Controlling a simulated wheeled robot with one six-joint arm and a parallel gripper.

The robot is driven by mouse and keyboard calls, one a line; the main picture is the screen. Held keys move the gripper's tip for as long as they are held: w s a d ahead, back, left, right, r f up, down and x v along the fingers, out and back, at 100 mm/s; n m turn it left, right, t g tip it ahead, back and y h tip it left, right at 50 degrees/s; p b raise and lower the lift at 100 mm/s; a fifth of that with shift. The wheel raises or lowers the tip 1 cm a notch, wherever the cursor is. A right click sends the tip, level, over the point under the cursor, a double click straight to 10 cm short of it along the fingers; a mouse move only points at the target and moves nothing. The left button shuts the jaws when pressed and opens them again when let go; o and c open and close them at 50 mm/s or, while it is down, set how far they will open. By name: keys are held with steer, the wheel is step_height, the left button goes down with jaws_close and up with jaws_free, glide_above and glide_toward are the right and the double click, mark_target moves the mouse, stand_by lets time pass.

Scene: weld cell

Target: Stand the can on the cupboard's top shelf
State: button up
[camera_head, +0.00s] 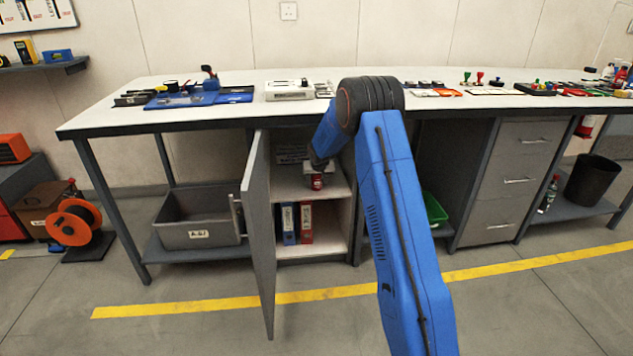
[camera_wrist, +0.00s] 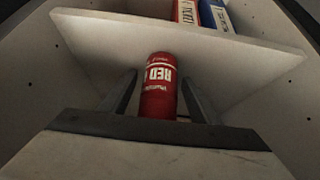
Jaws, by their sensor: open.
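A red can (camera_head: 317,182) with white lettering is inside the open cupboard (camera_head: 349,238), at the top shelf (camera_head: 337,188). It looks upright, with its base at the shelf board in the head view. My gripper (camera_head: 317,170) reaches in through the doorway. In the wrist view, its open fingers (camera_wrist: 157,98) are on both sides of the can (camera_wrist: 158,85), with a gap visible on each side. The shelf board (camera_wrist: 215,48) shows behind the can. The palm hides one end of the can.
The cupboard door (camera_head: 258,225) stands open on the left. Blue and red binders (camera_head: 306,222) stand on the lower shelf. The worktop (camera_head: 230,117) overhangs the cupboard. A grey bin (camera_head: 200,222) is left of the door. The top shelf has free room beside the can.

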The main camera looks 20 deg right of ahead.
steer(key=s+a+f+v, duration=0.1)
steer(key=s+v, duration=0.1)
steer(key=v, duration=1.3)
steer(key=s+f+v, duration=0.2)
steer(key=v, duration=1.3)
steer(key=s+a+r+n, duration=0.15)
steer(key=s+r, duration=0.25)
steer(key=s, duration=0.5)
steer(key=s+a+r, duration=0.3)
steer(key=s, duration=0.6)
steer(key=s+a+f, duration=0.1)
steer(key=s+a, duration=0.1)
steer(key=s, duration=1.3)
steer(key=s+a+f+n+g+y, duration=0.1)
steer(key=s+a, duration=0.1)
steer(key=s, duration=1.4)
steer(key=shift+s+f+g+y, duration=0.3)
steer(key=shift+s+f, duration=0.05)
steer(key=shift+f, duration=0.05)
steer(key=shift+w+a, duration=0.1)
